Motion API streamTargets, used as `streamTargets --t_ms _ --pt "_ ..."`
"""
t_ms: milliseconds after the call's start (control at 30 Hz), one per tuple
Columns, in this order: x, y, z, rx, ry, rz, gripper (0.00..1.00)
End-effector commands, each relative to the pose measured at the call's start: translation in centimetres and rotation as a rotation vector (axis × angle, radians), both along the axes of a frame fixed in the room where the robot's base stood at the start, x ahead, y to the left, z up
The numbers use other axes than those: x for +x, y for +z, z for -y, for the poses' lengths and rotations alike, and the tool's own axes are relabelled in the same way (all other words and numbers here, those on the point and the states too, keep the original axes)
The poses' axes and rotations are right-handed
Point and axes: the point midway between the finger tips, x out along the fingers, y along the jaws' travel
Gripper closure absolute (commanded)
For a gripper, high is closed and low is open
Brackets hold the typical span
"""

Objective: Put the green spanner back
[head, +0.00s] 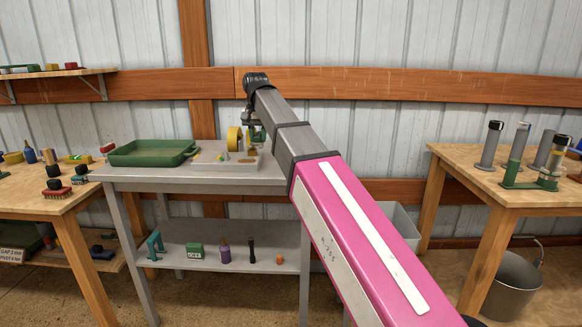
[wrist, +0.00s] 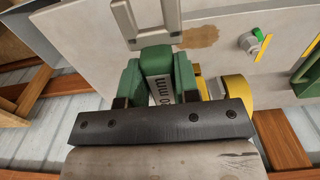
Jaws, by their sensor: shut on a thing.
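My gripper (head: 256,124) is above the back of the grey metal bench, at the far end of my pink and grey arm. In the wrist view my gripper (wrist: 158,92) is shut on a green piece (wrist: 157,62), which I take to be the green spanner. A pale face between the fingers carries printing that ends in "0 mm". The fingers and the dark gripper body hide much of the held piece. In the head view only a small bit of green shows under my gripper, and I cannot make out its shape.
A yellow round object (head: 235,139) is beside my gripper; a yellow object (wrist: 236,91) also shows in the wrist view. A wooden table (head: 450,157) stands right.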

Motion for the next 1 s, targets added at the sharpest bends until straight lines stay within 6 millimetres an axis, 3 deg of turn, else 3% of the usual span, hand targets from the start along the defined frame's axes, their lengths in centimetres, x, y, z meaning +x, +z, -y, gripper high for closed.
streamTargets --t_ms 600,867,1000 --pt "2.1 -6.3 10.2 0.0 -0.002 -0.001 1.0" --pt "2.4 -7.3 11.3 0.0 0.0 0.0 1.0" --pt "2.3 -9.0 11.3 0.0 0.0 -0.001 1.0"
